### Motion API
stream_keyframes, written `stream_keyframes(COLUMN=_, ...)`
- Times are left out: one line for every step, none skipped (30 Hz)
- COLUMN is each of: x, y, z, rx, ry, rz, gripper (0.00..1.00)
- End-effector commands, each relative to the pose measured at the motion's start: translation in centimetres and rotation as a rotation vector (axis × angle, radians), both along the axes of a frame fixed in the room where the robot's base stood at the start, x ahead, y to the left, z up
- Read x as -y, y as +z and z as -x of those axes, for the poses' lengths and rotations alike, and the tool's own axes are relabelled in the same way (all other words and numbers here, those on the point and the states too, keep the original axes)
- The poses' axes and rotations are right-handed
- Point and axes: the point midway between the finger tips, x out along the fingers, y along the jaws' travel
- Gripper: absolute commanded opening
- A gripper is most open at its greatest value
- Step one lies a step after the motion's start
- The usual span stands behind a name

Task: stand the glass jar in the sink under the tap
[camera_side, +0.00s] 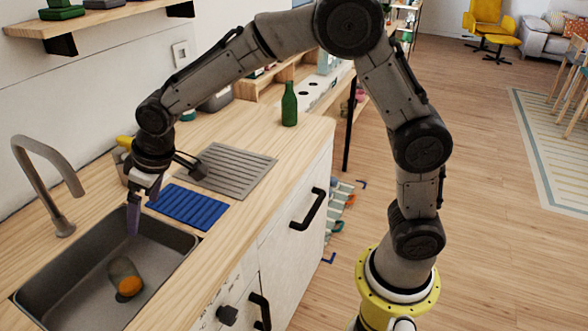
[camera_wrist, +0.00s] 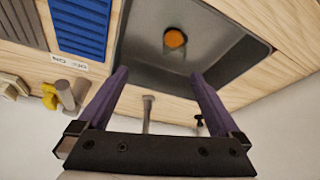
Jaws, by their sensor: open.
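The glass jar (camera_side: 121,268), clear grey with an orange lid, appears to lie on its side in the sink basin (camera_side: 62,290); its lid end points towards the front of the sink. In the wrist view the jar's orange lid (camera_wrist: 175,38) shows beyond the fingertips, with little of its body visible. The metal tap (camera_side: 45,180) arches over the left part of the sink from the back. My gripper (camera_side: 133,218), with purple fingers, is over the back right of the basin, above and apart from the jar. Its fingers stand apart and empty in the wrist view (camera_wrist: 158,78).
A blue ribbed mat (camera_side: 193,206) lies right of the sink, with a grey ribbed drainer (camera_side: 240,172) beyond it. A green bottle (camera_side: 289,105) stands near the counter's far end. Something yellow (camera_side: 124,142) is behind my wrist. The basin around the jar is clear.

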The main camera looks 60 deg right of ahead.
Motion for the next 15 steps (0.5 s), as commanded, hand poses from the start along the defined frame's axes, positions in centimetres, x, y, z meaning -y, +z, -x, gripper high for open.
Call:
stream_keyframes(x=2.0, y=2.5, z=1.8, rx=0.015, ry=-0.027, rz=-0.005, gripper=1.00)
stream_keyframes(x=3.1, y=3.5, z=2.9, rx=0.018, ry=-0.043, rz=-0.006, gripper=1.00)
stream_keyframes(x=4.5, y=4.8, z=4.6, rx=0.022, ry=-0.063, rz=-0.006, gripper=1.00)
stream_keyframes(x=5.6, y=5.7, z=5.9, rx=0.026, ry=-0.077, rz=-0.007, gripper=1.00)
stream_keyframes(x=6.5, y=6.5, z=7.2, rx=0.029, ry=-0.092, rz=-0.008, gripper=1.00)
stream_keyframes(x=7.8, y=7.4, z=9.0, rx=0.034, ry=-0.112, rz=-0.010, gripper=1.00)
stream_keyframes(x=8.7, y=8.0, z=10.4, rx=0.037, ry=-0.127, rz=-0.010, gripper=1.00)
stream_keyframes(x=9.5, y=8.6, z=11.8, rx=0.042, ry=-0.141, rz=-0.011, gripper=1.00)
stream_keyframes(x=10.6, y=9.1, z=13.8, rx=0.045, ry=-0.161, rz=-0.011, gripper=1.00)
stream_keyframes(x=11.3, y=9.4, z=15.3, rx=0.050, ry=-0.175, rz=-0.012, gripper=1.00)
stream_keyframes(x=12.0, y=9.7, z=16.8, rx=0.053, ry=-0.191, rz=-0.012, gripper=1.00)
stream_keyframes(x=12.8, y=9.8, z=18.8, rx=0.058, ry=-0.209, rz=-0.013, gripper=1.00)
stream_keyframes(x=13.4, y=9.9, z=20.2, rx=0.061, ry=-0.224, rz=-0.013, gripper=1.00)
stream_keyframes(x=13.9, y=9.8, z=21.6, rx=0.064, ry=-0.237, rz=-0.014, gripper=1.00)
stream_keyframes(x=14.5, y=9.7, z=23.3, rx=0.069, ry=-0.255, rz=-0.014, gripper=1.00)
